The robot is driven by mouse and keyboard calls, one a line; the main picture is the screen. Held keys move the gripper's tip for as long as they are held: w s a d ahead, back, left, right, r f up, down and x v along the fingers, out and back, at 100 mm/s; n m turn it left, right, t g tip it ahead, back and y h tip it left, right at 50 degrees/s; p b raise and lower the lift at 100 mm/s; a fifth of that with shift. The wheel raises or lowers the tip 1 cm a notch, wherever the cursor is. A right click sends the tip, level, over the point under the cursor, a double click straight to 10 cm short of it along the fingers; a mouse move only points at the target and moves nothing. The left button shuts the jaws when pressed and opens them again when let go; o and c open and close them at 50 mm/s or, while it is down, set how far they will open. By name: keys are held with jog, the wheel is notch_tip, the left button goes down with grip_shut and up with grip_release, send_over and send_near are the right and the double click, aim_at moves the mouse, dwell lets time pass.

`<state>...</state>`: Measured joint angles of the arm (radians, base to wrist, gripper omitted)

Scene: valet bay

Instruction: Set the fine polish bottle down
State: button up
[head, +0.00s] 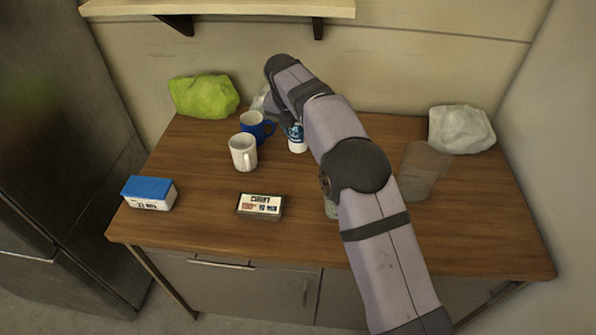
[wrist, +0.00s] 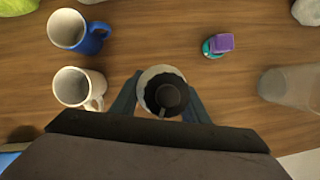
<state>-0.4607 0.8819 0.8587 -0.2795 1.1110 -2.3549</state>
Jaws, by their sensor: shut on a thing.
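My gripper (wrist: 163,108) is shut on a bottle, which I take to be the fine polish bottle (wrist: 150,78). In the wrist view I look down on its pale round shoulder and black top, with a finger on either side. In the head view the white bottle with a blue label (head: 297,144) is upright, right of the mugs. My arm hides most of my gripper there. The label is too small to read. I cannot tell whether its base touches the wooden table (head: 205,225).
A blue mug (head: 251,127) and a white mug (head: 242,155) stand left of the bottle. A purple-and-teal item (wrist: 218,45) and a clear cup (head: 424,165) are to its right. A black-and-white box (head: 259,206) and blue-lidded tub (head: 149,194) lie nearer the front.

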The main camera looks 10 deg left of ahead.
jog(key=shift+f+p, duration=1.3)
jog(key=shift+f, duration=3.65)
jog(key=shift+f, duration=0.1)
jog(key=o, duration=1.3)
jog(key=shift+f, duration=0.1)
jog(key=b+v, duration=0.3)
jog(key=v, duration=0.9)
jog(key=shift+s, duration=0.15)
